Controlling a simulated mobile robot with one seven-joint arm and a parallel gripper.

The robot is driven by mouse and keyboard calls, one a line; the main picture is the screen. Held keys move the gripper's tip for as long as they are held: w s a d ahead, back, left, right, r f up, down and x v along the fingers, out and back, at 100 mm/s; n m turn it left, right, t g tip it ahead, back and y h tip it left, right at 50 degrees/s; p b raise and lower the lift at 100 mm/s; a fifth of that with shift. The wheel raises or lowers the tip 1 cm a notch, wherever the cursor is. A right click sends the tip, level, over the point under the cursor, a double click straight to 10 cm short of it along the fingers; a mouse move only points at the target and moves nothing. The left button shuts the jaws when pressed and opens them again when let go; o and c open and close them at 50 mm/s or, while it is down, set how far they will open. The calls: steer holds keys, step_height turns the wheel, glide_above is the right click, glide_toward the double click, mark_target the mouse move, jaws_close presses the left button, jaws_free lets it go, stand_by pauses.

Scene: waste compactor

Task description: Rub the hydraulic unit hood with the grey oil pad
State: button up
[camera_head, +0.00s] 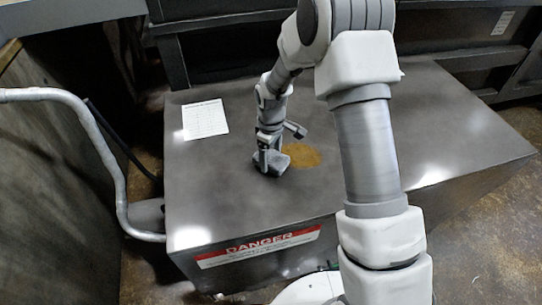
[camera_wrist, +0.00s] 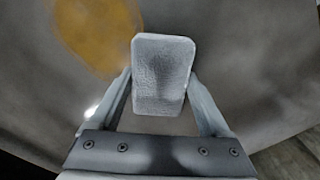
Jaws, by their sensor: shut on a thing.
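The grey oil pad (camera_wrist: 162,75) is held between the two fingers of my gripper (camera_wrist: 161,90) in the wrist view. In the head view my gripper (camera_head: 270,163) is low over the hood, with the pad (camera_head: 277,162) at its tip. The pad is at or very near the hood's surface; contact cannot be told for certain. The hydraulic unit hood (camera_head: 220,185) is a broad dark grey metal top. A yellow-brown oil stain (camera_head: 303,155) lies on it just right of the pad. The stain also shows at the upper left in the wrist view (camera_wrist: 98,32).
A white paper label (camera_head: 205,119) lies on the hood's left part. A red and white danger sign (camera_head: 262,247) is on its front face. A bent metal rail (camera_head: 108,160) stands at the left. Dark machinery (camera_head: 215,45) is behind. The hood's right part is clear.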

steer(key=shift+f, duration=0.4)
